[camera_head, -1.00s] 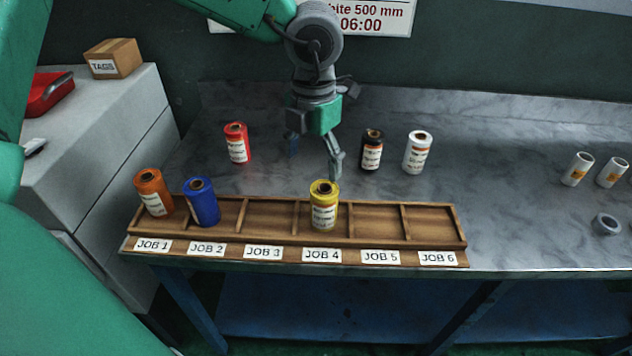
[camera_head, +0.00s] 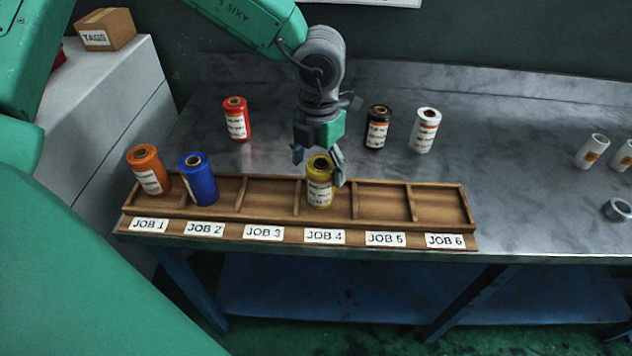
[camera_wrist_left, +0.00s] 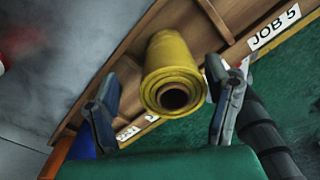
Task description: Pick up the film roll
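A yellow film roll (camera_head: 319,186) stands upright in the JOB 4 compartment of the wooden rack (camera_head: 455,240). My left gripper (camera_head: 319,164) is open above and around the top of this roll, one finger on each side. In the left wrist view the yellow roll (camera_wrist_left: 172,72) lies between the open fingers, with gaps visible on both sides. An orange roll (camera_head: 149,172) stands in JOB 1 and a blue roll (camera_head: 199,180) in JOB 2. A red roll (camera_head: 236,120), a black roll (camera_head: 377,128) and a white roll (camera_head: 425,131) stand behind the rack. My right gripper is not in view.
The JOB 3, JOB 5 and JOB 6 compartments are empty. Low wooden dividers separate the compartments. White tubes (camera_head: 591,151) and a grey ring (camera_head: 617,209) are at the right of the metal table (camera_head: 520,170). A cardboard TAGS box (camera_head: 106,31) sits at the left.

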